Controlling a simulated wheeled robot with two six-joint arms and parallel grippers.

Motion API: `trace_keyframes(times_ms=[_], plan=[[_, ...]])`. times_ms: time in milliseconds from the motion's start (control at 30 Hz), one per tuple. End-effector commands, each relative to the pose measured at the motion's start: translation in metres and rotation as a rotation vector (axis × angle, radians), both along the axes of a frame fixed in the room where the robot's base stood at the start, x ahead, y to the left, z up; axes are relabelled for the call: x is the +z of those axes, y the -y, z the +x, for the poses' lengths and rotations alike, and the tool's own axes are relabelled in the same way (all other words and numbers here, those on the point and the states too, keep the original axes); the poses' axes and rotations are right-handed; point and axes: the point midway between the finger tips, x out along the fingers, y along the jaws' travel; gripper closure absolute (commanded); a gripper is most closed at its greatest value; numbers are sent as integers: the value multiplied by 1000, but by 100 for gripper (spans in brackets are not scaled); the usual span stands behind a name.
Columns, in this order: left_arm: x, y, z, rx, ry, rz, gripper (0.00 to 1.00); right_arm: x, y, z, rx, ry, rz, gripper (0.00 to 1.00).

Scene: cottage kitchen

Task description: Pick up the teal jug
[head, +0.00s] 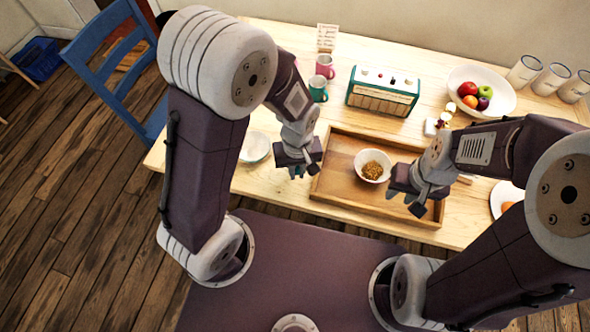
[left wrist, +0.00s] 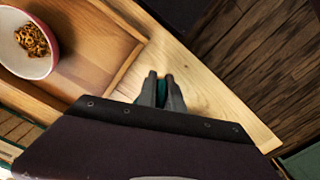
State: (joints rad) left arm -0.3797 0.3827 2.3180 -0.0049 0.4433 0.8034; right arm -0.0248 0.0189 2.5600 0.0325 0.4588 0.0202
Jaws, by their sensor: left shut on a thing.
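My left gripper (head: 296,172) is low at the near left edge of the table, left of the wooden tray. In the left wrist view its two fingers (left wrist: 163,90) are shut on a small teal thing (left wrist: 162,86), which I take to be the teal jug. Only a sliver of it shows between the fingers; the rest is hidden. In the head view the held thing is mostly hidden by the gripper. My right gripper (head: 405,204) is over the right part of the tray, empty, its fingers apart.
The wooden tray (head: 330,185) holds a bowl of brown food (head: 372,165). A pale bowl (head: 255,147) stands left. Behind are a teal mug (head: 317,88), a pink mug (head: 325,66), a radio (head: 383,91), a fruit bowl (head: 505,93) and several canisters (head: 551,78). A blue chair (head: 115,75) stands left.

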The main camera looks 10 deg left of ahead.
Motion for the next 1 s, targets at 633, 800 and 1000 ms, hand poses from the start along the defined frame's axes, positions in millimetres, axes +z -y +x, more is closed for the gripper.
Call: trace_keyframes(times_ms=[633, 800, 1000], plan=[[48, 49, -63, -3, 2, -1, 100, 9, 0, 0, 0, 0, 0, 68], [56, 57, -72, -3, 1, -1, 100, 11, 0, 0, 0, 0, 0, 68], [61, 62, -79, -1, 2, -1, 100, 12, 0, 0, 0, 0, 0, 68]])
